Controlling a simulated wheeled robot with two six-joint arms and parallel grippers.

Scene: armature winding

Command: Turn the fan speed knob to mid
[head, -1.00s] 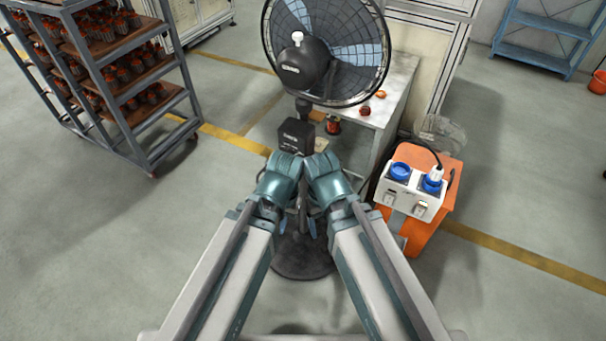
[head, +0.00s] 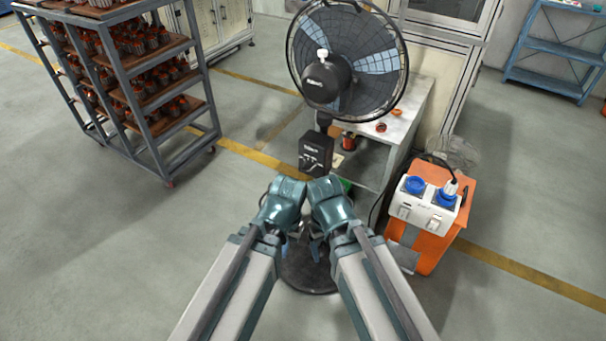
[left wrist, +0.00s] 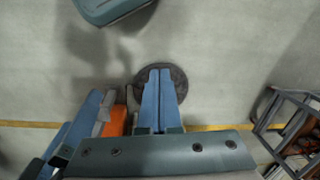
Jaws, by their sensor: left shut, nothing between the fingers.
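The black standing fan (head: 347,55) faces away from my arms, beyond them. Its control box (head: 316,153) is on the pole just above my wrists and is in clear view. Small pale marks on it are too small to tell the fan speed knob or its setting. My left gripper (left wrist: 158,75) is shut and empty, its blue fingers over the floor and dark fan base in the left wrist view. In the head view, both wrists sit side by side in front of the pole. My right gripper (head: 317,250) is mostly hidden below its wrist.
A grey rack (head: 205,100) of wound parts stands left. An orange cart (head: 440,235) with a socket box (head: 428,205) stands close on the right. Open floor (head: 100,250) lies left.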

